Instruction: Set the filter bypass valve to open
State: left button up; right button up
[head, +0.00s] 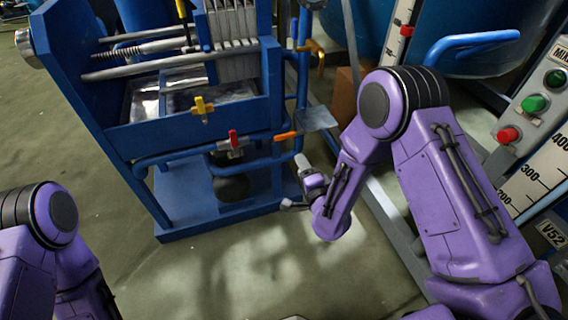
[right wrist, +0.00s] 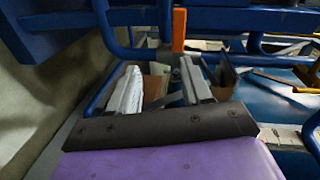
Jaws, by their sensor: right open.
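A blue filter press frame (head: 190,148) carries several valve handles, and no label tells me which is the filter bypass valve. An orange handle (head: 286,136) lies roughly in line with the horizontal blue pipe. A red handle (head: 233,140) and a yellow handle (head: 201,106) sit further left. My right gripper (head: 296,184) is open and empty, below the orange handle and apart from it. In the right wrist view the orange handle (right wrist: 179,29) shows upright beyond the open fingers of the gripper (right wrist: 160,82). My left gripper is out of the picture.
A vertical blue pipe (head: 302,85) and a grey plate (head: 317,118) stand close to the orange handle. A control box with green and red buttons (head: 533,104) is at the right. Open floor (head: 240,265) lies in front of the frame.

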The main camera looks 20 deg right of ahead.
aim_at(285, 138)
jog(key=shift+m+t+y, duration=0.3)
jog(key=shift+m+t, duration=0.4)
jog(key=shift+t, duration=0.2)
jog(key=w+b, duration=0.1)
jog(key=w, duration=0.3)
jog(key=w+a+r+b, duration=0.1)
jog(key=w, duration=0.3)
jog(key=w+b, duration=0.1)
jog(key=w, duration=0.4)
jog(key=shift+w+a+r, duration=0.1)
jog(key=shift+a+r, duration=0.05)
jog(key=shift+a, duration=0.15)
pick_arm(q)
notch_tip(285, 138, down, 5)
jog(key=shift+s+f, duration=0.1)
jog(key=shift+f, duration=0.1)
pick_arm(e)
grip_shut()
